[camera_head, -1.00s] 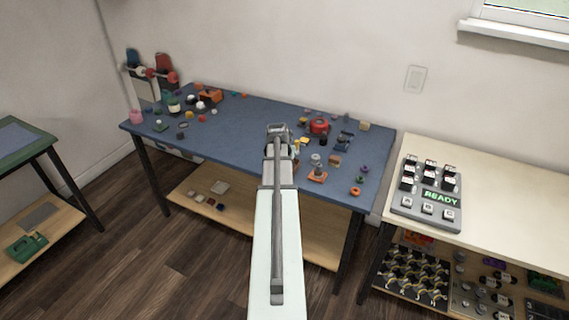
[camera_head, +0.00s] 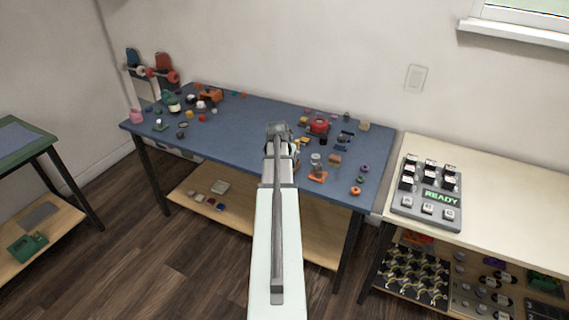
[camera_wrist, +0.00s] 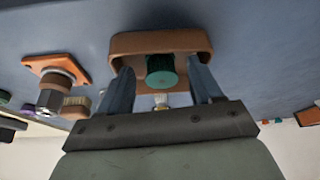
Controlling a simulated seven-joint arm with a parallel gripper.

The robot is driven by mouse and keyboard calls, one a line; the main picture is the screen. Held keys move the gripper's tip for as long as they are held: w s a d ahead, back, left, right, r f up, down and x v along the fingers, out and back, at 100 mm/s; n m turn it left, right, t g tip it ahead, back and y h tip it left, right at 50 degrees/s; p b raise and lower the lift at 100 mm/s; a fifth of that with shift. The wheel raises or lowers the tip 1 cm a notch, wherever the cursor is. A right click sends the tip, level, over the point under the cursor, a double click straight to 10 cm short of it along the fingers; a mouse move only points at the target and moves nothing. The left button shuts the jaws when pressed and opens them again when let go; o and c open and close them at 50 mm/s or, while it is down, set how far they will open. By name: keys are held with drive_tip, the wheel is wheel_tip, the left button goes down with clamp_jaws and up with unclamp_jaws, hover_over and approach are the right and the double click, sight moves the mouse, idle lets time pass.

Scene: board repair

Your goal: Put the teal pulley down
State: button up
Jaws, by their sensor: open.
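The teal pulley (camera_wrist: 161,74) shows in the wrist view between the two fingers of my gripper (camera_wrist: 163,84). The fingers are open, with a visible gap on each side of the pulley. The pulley is in front of an orange-brown tray-like piece (camera_wrist: 160,41) over the blue tabletop; whether it rests in this piece I cannot tell. In the head view my gripper (camera_head: 279,131) is over the middle front of the blue table (camera_head: 240,122), and my arm hides the pulley there.
An orange-based part (camera_wrist: 57,70) is left of my gripper in the wrist view. Several small parts crowd the table's right side, around a red round part (camera_head: 318,126). The table's left-centre is clear. A grey panel reading READY (camera_head: 428,196) is on the right bench.

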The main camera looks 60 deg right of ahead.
drive_tip(key=v, duration=1.1)
drive_tip(key=shift+r, duration=0.15)
drive_tip(key=w+a+f+n+y, duration=0.1)
drive_tip(key=w+a+f+n, duration=0.1)
drive_tip(key=w+a+f, duration=0.5)
drive_tip(key=w+a+f+n+y, duration=0.2)
drive_tip(key=w+a+f, duration=0.1)
drive_tip(key=a+f, duration=0.65)
drive_tip(key=w+a+f+n+g+y, duration=0.15)
drive_tip(key=a+f+n, duration=0.25)
drive_tip(key=a+f, duration=1.05)
drive_tip(key=s+a+f+n+g, duration=0.15)
drive_tip(key=s+a+f, duration=0.25)
drive_tip(key=a, duration=0.5)
drive_tip(key=s+a+f+n+g, duration=0.1)
drive_tip(key=s+a+f+n, duration=0.1)
drive_tip(key=s+a+f, duration=0.45)
drive_tip(key=s+a+f+n+g, duration=0.2)
drive_tip(key=s+a+f, duration=0.1)
drive_tip(key=a, duration=0.7)
drive_tip(key=s+a+f+n+g, duration=0.1)
drive_tip(key=s+a+f+n, duration=0.1)
drive_tip(key=s+a, duration=0.3)
drive_tip(key=s, duration=0.3)
drive_tip(key=shift+s+a+f+n, duration=0.2)
drive_tip(key=shift+s+f+n, duration=0.05)
drive_tip(key=shift+s+n, duration=0.1)
